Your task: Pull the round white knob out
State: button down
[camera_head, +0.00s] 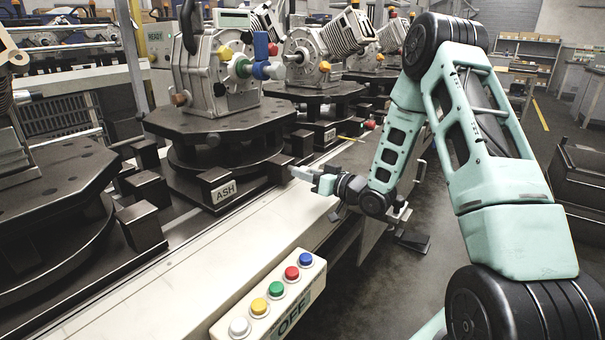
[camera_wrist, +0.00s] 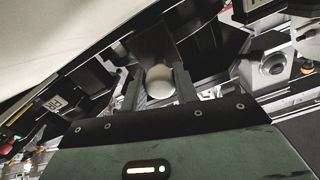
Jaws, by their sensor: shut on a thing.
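The round white knob (camera_wrist: 159,83) shows in the wrist view between the two fingers of my gripper (camera_wrist: 157,88), with a dark block behind it. My gripper is shut on the knob. In the head view my gripper (camera_head: 304,174) reaches left to the dark block (camera_head: 280,168) at the edge of the ASH-labelled fixture base. The knob cannot be made out in the head view, where the fingers cover that spot. How far the knob stands out from its block cannot be told.
A button box (camera_head: 270,298) with white, yellow, green, red and blue buttons stands at the front. Dark round fixtures (camera_head: 215,125) carrying metal housings (camera_head: 217,75) line the conveyor. The white conveyor rail (camera_head: 255,235) is mostly bare. Grey floor lies to the right.

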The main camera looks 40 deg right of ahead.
jog(key=c, duration=1.1)
grip_release()
jog(key=shift+s+d, duration=0.1)
jog(key=shift+s, duration=0.1)
jog(key=shift+o, duration=0.2)
jog(key=v, duration=1.7)
jog(key=shift+s+p, duration=0.2)
jog(key=shift+p, duration=0.15)
